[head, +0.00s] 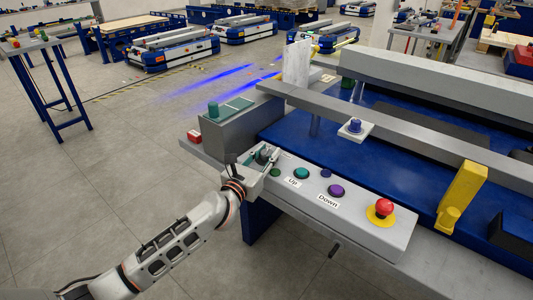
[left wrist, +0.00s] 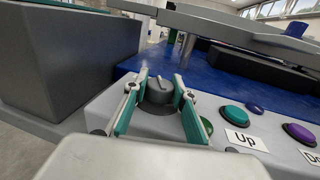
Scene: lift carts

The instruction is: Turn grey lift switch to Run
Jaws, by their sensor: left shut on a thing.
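The grey lift switch (left wrist: 160,92) is a dark grey round knob on a dark base, at the left end of the grey control box (head: 350,220). In the left wrist view it sits between the two green-padded fingers of my left gripper (left wrist: 159,82), which is shut on it. In the head view my left gripper (head: 262,157) reaches the same end of the box from the left and partly covers the knob. No Run label shows, and I cannot tell which setting the switch points to. My right gripper is not in view.
Beside the switch are a green Up button (head: 301,173), a purple Down button (head: 336,191) and a red emergency button (head: 385,207). A dark grey box (head: 228,125) stands just left of the switch. The blue lift platform (head: 375,150) lies behind.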

